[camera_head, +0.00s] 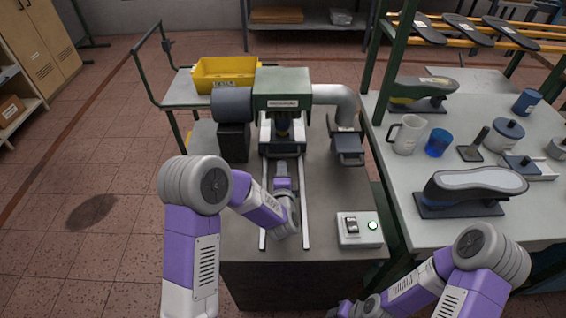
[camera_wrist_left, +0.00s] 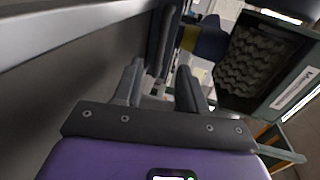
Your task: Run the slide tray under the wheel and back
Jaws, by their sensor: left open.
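The bench machine has a green hood (camera_head: 282,88) and two pale slide rails (camera_head: 305,205) running toward me. My left gripper (camera_head: 281,168) is over the rails, pointing at the opening below the hood. In the left wrist view its fingers (camera_wrist_left: 160,90) are open, with a dark upright piece (camera_wrist_left: 167,45) ahead between them; I cannot tell whether they touch it. A dark ridged surface (camera_wrist_left: 262,62), apparently the wheel, shows inside the hood. A navy and yellow shape (camera_wrist_left: 206,42) lies beyond the fingers.
A grey duct (camera_head: 338,97) bends down beside the hood. A yellow bin (camera_head: 224,74) stands behind left. The right table holds a shoe last (camera_head: 474,187), mug (camera_head: 407,135) and blue cup (camera_head: 437,143).

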